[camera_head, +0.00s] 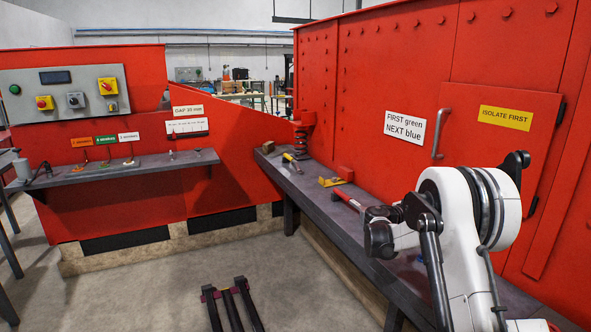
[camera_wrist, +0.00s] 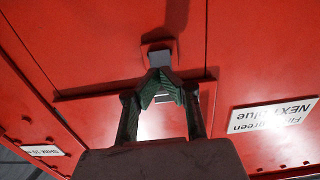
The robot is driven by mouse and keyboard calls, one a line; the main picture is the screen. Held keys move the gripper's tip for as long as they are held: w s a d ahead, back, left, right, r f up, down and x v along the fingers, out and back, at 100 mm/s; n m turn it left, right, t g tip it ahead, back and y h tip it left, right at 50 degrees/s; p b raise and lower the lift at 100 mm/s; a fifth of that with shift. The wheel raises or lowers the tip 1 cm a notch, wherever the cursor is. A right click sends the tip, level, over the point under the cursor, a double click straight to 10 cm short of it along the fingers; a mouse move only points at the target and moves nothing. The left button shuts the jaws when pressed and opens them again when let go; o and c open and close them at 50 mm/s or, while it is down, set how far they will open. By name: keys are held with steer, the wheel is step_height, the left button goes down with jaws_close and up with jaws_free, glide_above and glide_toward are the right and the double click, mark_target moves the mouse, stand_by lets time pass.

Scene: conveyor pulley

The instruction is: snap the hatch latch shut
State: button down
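The red hatch (camera_head: 499,128) is on the right red wall in the head view, with a grey bar handle (camera_head: 441,134) and a yellow label. My arm covers its lower part. In the wrist view, which is upside down, my gripper (camera_wrist: 157,82) has its two dark green fingers drawn together at the tips. A small grey block (camera_wrist: 159,56), perhaps part of the latch, shows just beyond the fingertips against the red surface. A small light grey piece shows between the fingers. I cannot tell whether the fingers touch the block, nor whether the latch is shut.
A white sign (camera_head: 405,127) is left of the hatch and shows in the wrist view (camera_wrist: 272,116). A grey ledge (camera_head: 325,209) below carries a red-handled hammer (camera_head: 347,199) and a yellow tool (camera_head: 332,181). A shelf and control panel (camera_head: 66,92) are at left. The floor between is mostly clear.

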steer(key=shift+r, duration=0.15)
steer(key=shift+w+d+r, duration=0.1)
steer(key=shift+d+r, duration=0.1)
steer(key=shift+r, duration=0.45)
stand_by(0.4)
steer(key=shift+w+d+r+p, duration=0.15)
steer(key=shift+d+r+p, duration=0.15)
steer(key=shift+r, duration=0.3)
